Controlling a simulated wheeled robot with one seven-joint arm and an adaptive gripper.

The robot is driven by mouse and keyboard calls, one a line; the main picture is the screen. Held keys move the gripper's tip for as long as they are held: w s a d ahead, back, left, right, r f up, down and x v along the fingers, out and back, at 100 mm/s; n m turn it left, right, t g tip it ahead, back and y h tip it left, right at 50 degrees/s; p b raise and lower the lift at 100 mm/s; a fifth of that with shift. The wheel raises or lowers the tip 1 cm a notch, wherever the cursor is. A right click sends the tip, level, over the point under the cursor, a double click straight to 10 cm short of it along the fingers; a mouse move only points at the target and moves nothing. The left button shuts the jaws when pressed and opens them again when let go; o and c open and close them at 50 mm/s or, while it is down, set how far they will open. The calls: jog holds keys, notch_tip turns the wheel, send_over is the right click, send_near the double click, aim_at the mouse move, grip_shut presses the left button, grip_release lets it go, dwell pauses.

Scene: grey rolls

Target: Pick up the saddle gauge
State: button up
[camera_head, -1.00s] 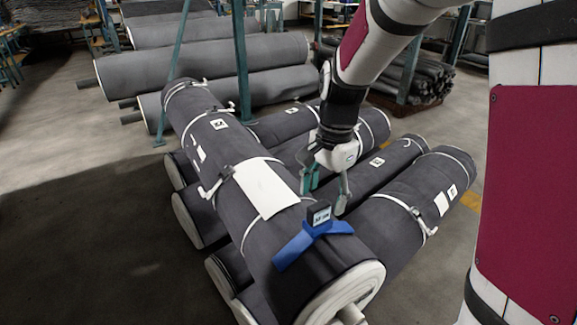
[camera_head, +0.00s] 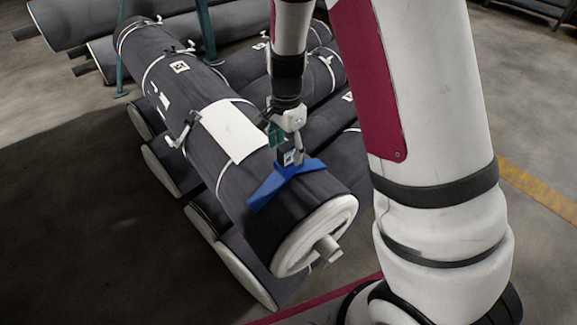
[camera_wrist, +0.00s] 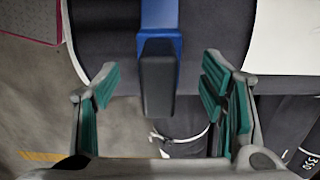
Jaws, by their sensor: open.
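The saddle gauge is a blue angled bracket (camera_head: 277,184) with a small dark box on top. It sits across the top roll (camera_head: 250,165) near its white near end. In the wrist view the blue body (camera_wrist: 160,25) is at the top centre, and the dark box (camera_wrist: 157,80) stands between my fingers. My gripper (camera_head: 287,140) is right at the box, which it partly hides in the head view. In the wrist view my gripper (camera_wrist: 160,95) is open, with green-padded fingers on both sides of the box and visible gaps to it.
A white sheet (camera_head: 234,130) lies on the top roll beyond the gauge, with white straps (camera_head: 182,130) around the roll. Other grey rolls (camera_head: 165,165) lie beneath it. A teal post (camera_head: 206,35) stands behind. Floor is clear at the left.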

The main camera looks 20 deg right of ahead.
aim_at(289, 159)
jog(key=f, duration=0.1)
jog(key=f+b, duration=0.1)
jog(key=f, duration=0.3)
jog(key=shift+d+f+b, duration=0.1)
jog(key=shift+d+b, duration=0.2)
jog(key=shift+d, duration=0.05)
jog(key=shift+w, duration=0.1)
grip_shut()
